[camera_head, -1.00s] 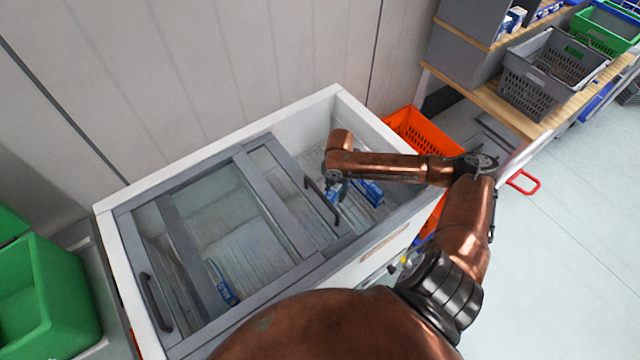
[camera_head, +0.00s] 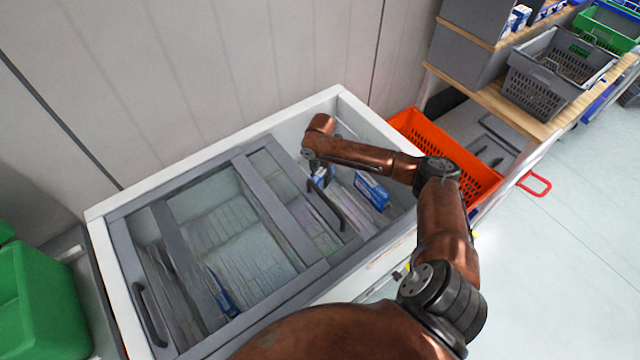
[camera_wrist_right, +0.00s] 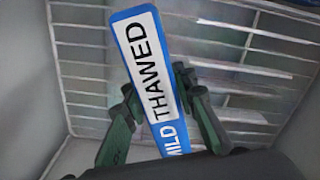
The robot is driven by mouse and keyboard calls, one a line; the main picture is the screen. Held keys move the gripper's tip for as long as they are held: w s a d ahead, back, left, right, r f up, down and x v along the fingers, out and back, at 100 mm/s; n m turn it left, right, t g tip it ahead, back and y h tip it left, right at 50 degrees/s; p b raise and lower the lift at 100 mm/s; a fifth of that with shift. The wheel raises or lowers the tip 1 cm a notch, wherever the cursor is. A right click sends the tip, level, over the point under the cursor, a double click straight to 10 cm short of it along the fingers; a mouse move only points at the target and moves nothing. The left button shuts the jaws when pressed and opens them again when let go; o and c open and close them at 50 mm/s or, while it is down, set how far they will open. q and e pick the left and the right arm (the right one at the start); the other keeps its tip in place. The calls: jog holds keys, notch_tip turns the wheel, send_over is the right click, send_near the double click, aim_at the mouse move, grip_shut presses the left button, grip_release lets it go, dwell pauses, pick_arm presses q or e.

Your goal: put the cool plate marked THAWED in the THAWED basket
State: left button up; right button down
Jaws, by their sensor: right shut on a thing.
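The plate marked THAWED (camera_wrist_right: 146,62) is white and blue, with "MILD" lower on its blue part. In the right wrist view my right gripper (camera_wrist_right: 157,93) is shut on it, one finger at each side, and it stands tilted a little left. In the head view my right gripper (camera_head: 320,178) is inside the open right part of the white chest freezer (camera_head: 215,155), with some blue showing at it. No basket marked THAWED can be read. An orange basket (camera_head: 408,122) stands right of the freezer, partly behind my arm. My left gripper is out of view.
Another blue and white item (camera_head: 371,190) lies in the freezer's open part. A blue item (camera_head: 224,298) shows under the sliding glass. A grey basket (camera_head: 543,88) stands on the wooden shelf. A green bin (camera_head: 45,300) is at left.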

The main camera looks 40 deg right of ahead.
notch_tip(320, 180, down, 3)
jog(key=shift+b, duration=0.3)
jog(key=shift+r, duration=0.1)
jog(key=c, duration=1.6)
grip_release()
notch_tip(320, 180, up, 12)
jog(key=p, duration=0.3)
